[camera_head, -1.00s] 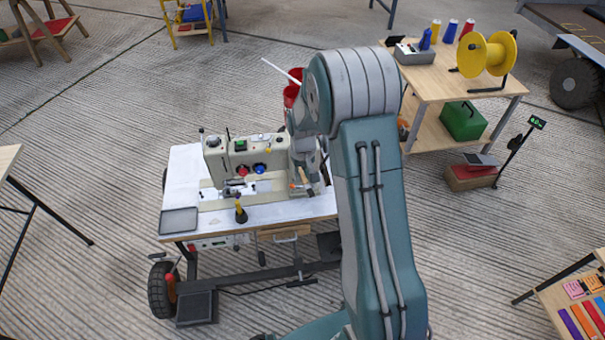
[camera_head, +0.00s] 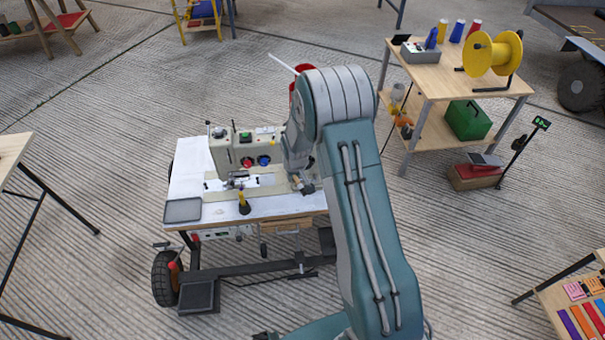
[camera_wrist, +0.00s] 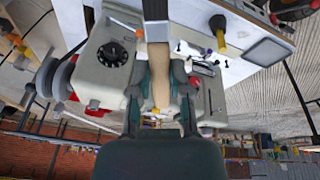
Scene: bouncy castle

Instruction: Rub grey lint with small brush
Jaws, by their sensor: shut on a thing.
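The small brush has a pale wooden handle (camera_wrist: 160,88), a metal ferrule and a dark end at the top of the wrist view. My gripper (camera_wrist: 161,95) is shut on the handle, one finger on each side. In the head view my gripper (camera_head: 301,181) hangs low over the right part of the white sewing table (camera_head: 278,206), beside the cream sewing machine (camera_head: 247,150). Part of the brush shows there, small, below my gripper. I cannot tell whether the brush touches the table. I cannot make out the grey lint in either view.
A grey tray (camera_head: 183,210) lies at the table's front left corner. A small dark and yellow object (camera_head: 244,204) stands near the front edge. A red container (camera_head: 303,72) is partly hidden behind my arm. A wooden bench (camera_head: 448,72) with a yellow spool (camera_head: 491,54) stands back right.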

